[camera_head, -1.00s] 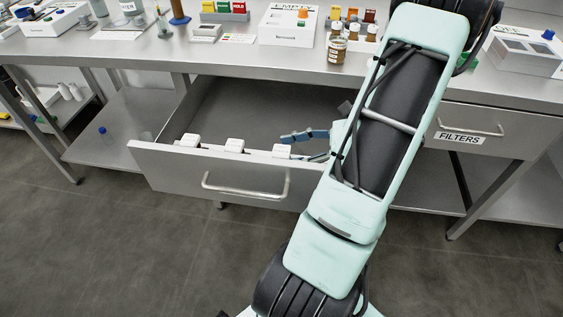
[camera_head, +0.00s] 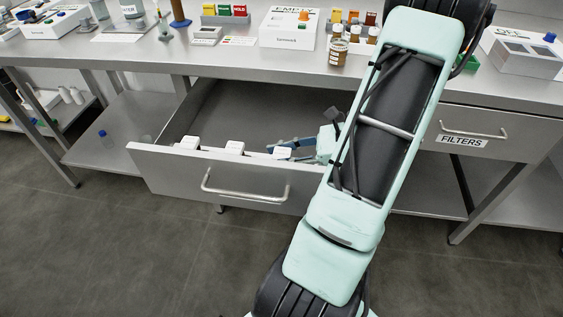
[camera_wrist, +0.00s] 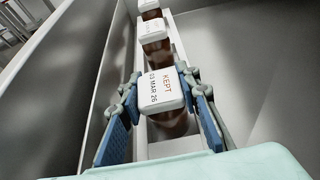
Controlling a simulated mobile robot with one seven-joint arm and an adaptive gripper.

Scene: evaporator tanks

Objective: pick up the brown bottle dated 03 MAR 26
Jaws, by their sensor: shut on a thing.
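The brown bottle dated 03 MAR 26 (camera_wrist: 165,90) has a white cap top reading "KEPT 03 MAR 26" and brown glass below it. It is the nearest of a row in the open drawer, and its white top shows in the head view (camera_head: 281,153). My gripper (camera_wrist: 160,84) is shut on it, with one blue finger on each side. In the head view my gripper (camera_head: 291,145) is low in the drawer's right part, partly hidden by my arm. The bottle's lower part is mostly hidden.
Two more white-capped brown bottles (camera_wrist: 154,32) stand farther along the row. The drawer front (camera_head: 215,182) and side walls enclose them; the drawer floor (camera_head: 245,110) behind is clear. The counter (camera_head: 200,60) above holds boxes and a brown bottle (camera_head: 337,52).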

